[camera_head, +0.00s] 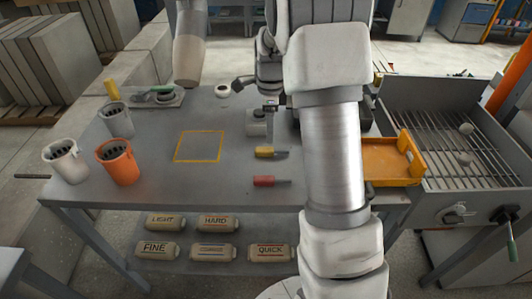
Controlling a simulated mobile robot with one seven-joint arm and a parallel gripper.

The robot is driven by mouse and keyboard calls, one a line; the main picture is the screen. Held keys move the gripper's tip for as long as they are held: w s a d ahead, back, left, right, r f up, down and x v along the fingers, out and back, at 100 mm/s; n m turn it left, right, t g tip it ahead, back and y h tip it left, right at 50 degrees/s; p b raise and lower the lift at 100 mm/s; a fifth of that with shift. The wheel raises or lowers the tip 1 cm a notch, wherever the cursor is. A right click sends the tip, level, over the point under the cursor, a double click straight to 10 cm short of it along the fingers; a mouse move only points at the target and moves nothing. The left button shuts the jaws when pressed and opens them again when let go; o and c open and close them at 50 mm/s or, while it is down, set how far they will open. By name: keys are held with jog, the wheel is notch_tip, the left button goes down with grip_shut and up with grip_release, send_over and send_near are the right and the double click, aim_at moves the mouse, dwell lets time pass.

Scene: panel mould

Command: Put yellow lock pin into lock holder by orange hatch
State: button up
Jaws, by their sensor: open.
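A small yellow-handled piece (265,152) with a dark end lies flat on the grey table, left of my arm. It may be the yellow lock pin, but it is too small to be sure. An orange flat piece with a raised rim (387,160), possibly the orange hatch, lies at the table's right end, partly behind my arm. I cannot make out a lock holder for certain. My gripper (269,106) is open over the table's back middle, beyond the yellow piece and apart from it. It is close above or beside a small grey block (257,124).
A red-handled piece (266,181) lies nearer the front edge. Grey (118,120), white (66,162) and orange (119,163) cups stand at the left. A yellow square outline (199,147) marks bare tabletop. A grated metal box (455,140) stands right. Labelled bags (270,252) lie below.

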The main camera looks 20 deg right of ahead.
aim_at(270, 149)
jog(key=shift+s+f, duration=0.15)
jog(key=shift+f, duration=3.3)
grip_shut()
